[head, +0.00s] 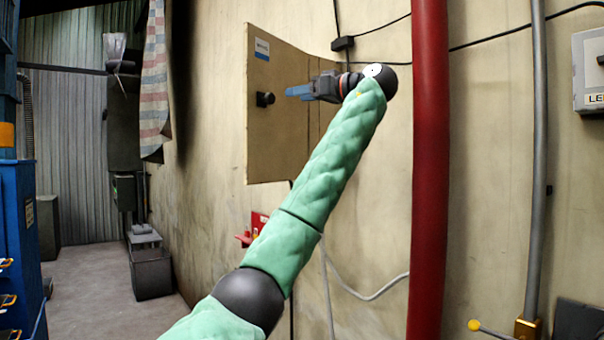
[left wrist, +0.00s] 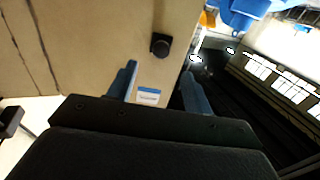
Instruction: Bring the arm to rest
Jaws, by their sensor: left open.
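My left arm (head: 330,170), in a green quilted sleeve, reaches up from the bottom of the head view. My left gripper (head: 298,91) is raised in front of a tan wall panel, with its blue fingers pointing left. In the left wrist view the two blue fingers of my left gripper (left wrist: 160,88) stand apart with nothing between them. A black knob (head: 265,99) on the panel is just left of the fingertips in the head view. It also shows in the left wrist view (left wrist: 161,45), beyond the fingers. The gripper looks apart from the knob. My right gripper is out of view.
The tan panel (head: 275,150) carries a blue-and-white label (head: 262,48). A red vertical pipe (head: 429,170) stands right of my arm. A grey pipe (head: 537,150) and a grey box (head: 589,72) are farther right. Blue equipment (head: 22,230) is at left, with open floor (head: 95,285) beside it.

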